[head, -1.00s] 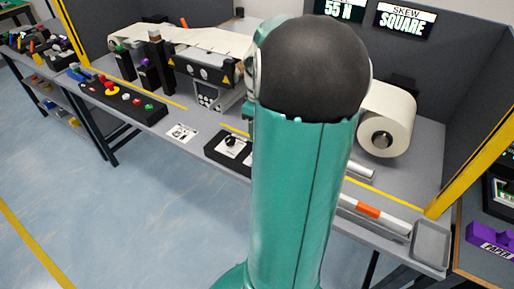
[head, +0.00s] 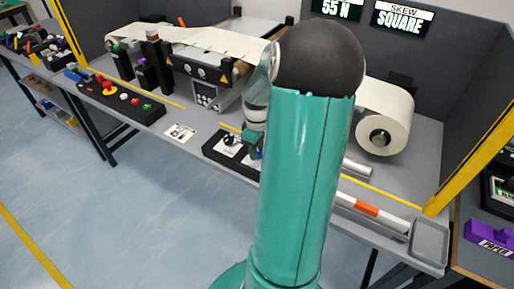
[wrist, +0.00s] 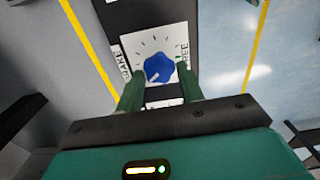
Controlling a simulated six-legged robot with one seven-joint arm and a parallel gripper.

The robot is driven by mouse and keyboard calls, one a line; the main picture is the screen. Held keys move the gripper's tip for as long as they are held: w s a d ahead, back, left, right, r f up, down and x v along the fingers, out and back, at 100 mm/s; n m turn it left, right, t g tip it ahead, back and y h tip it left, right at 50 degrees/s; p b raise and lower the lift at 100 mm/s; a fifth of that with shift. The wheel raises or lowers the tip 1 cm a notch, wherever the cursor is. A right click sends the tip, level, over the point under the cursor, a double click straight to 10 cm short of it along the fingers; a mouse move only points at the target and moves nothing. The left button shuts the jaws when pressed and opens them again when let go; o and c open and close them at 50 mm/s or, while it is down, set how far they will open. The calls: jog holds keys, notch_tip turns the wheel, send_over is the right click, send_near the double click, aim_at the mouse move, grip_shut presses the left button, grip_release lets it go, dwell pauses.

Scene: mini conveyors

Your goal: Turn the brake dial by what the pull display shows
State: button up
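The blue brake dial (wrist: 158,68) sits on a white plate (wrist: 135,45) with tick marks, on a black panel. Lettering "BRAKE" stands at the plate's left and partly hidden lettering at its right. My gripper (wrist: 157,74) is open, with one green finger to each side of the dial. I cannot tell whether the fingers touch it. In the head view the gripper (head: 253,143) is over the right part of the black panel (head: 213,150), largely behind my arm. The pull display (head: 336,9) reads "55 N"; its top is cut off.
A second display (head: 403,18) reads "SKEW SQUARE". A white roll (head: 398,105) stands at the right. A button box (head: 120,100) and a printed card (head: 180,132) are to the left.

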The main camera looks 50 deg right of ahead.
jog(key=c, duration=0.5)
jog(key=shift+m, duration=0.3)
jog(key=m, duration=0.4)
jog(key=shift+d+m, duration=0.15)
jog(key=shift+m, duration=1.45)
jog(key=o, duration=1)
jog(key=shift+c, duration=0.2)
